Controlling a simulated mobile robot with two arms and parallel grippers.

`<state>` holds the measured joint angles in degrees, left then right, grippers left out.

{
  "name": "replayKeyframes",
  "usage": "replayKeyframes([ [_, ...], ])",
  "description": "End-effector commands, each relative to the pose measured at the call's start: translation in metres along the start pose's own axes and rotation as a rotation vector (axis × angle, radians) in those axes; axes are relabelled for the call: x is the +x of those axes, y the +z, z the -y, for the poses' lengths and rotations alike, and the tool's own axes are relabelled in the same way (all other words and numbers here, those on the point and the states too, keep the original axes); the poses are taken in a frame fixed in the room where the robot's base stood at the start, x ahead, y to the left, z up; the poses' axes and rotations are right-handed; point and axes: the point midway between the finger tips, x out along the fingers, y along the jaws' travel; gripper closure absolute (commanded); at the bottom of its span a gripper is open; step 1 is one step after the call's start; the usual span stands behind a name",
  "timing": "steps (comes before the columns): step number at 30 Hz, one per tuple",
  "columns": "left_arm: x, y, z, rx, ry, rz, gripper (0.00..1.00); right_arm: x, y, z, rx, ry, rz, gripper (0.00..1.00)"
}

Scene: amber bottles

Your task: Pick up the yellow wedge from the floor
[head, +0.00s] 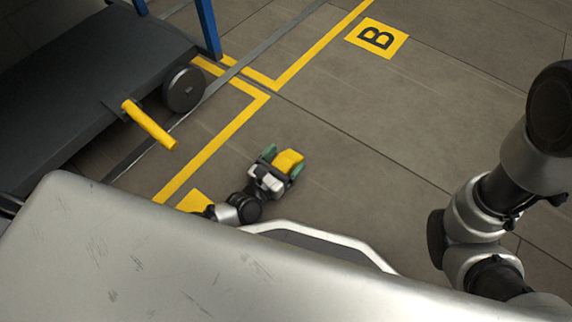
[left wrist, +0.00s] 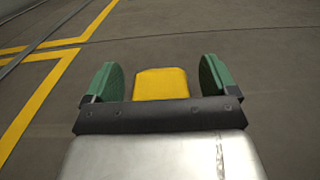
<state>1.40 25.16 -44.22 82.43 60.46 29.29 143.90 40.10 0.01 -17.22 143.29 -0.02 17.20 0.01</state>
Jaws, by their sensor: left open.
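The yellow wedge (head: 288,161) is on the grey floor, in the middle of the head view. My left gripper (head: 283,164) is down at the wedge with its green fingers apart, one on each side of it. In the left wrist view the wedge (left wrist: 161,84) shows between the two green fingers of the gripper (left wrist: 158,82), with a gap on either side. The near lower part of the wedge is hidden behind the gripper's dark front edge. My right gripper is not in view; only arm links show at the right.
A dark platform cart (head: 95,70) with a grey wheel (head: 183,88), blue posts and a yellow pedal (head: 149,125) stands at upper left. Yellow floor lines (head: 215,143) run beside it. The floor right of the wedge is clear.

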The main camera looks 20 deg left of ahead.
Motion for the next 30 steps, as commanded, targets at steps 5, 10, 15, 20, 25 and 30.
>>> replayKeyframes([
  [5,0.000,0.000,0.000,0.000,0.000,0.000,0.30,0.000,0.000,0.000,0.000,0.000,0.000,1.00],
  [10,0.000,0.000,0.000,0.000,0.000,0.000,0.56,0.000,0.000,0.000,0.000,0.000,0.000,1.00],
  [15,0.000,0.001,0.000,0.001,0.000,0.002,0.76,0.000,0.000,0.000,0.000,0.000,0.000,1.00],
  [20,0.000,0.001,0.000,0.001,0.000,0.002,0.76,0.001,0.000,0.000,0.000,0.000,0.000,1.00],
  [25,0.000,0.009,0.000,0.000,0.000,0.002,0.76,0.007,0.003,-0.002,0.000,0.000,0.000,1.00],
  [30,0.000,0.032,-0.001,0.000,0.001,0.003,0.76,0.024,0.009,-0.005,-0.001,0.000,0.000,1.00],
])
